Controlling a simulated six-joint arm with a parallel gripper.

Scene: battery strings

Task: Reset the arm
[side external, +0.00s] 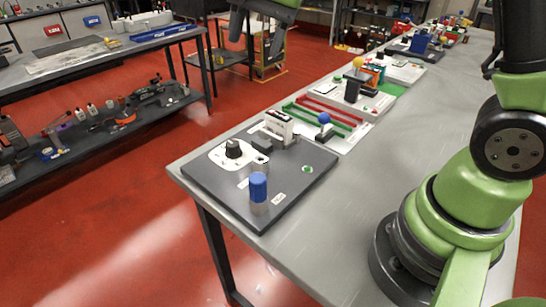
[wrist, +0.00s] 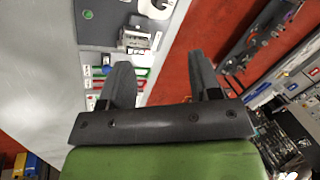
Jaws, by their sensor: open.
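My gripper (wrist: 160,88) is open in the wrist view, its two dark fingers apart with nothing between them. It hangs over the edge of the metal table, with the boards and red floor below. A dark board (side external: 205,187) lies at the near end of the table. It carries a blue cylinder (side external: 258,187), a black knob (side external: 233,148) on a white plate, and a white block (side external: 279,124).
Behind it stands a board with red and green rails (side external: 322,113) and a blue ball (side external: 324,118). More boards and small objects line the table further back. The table's middle strip (side external: 365,185) is bare. A workbench (side external: 80,62) stands at left across red floor.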

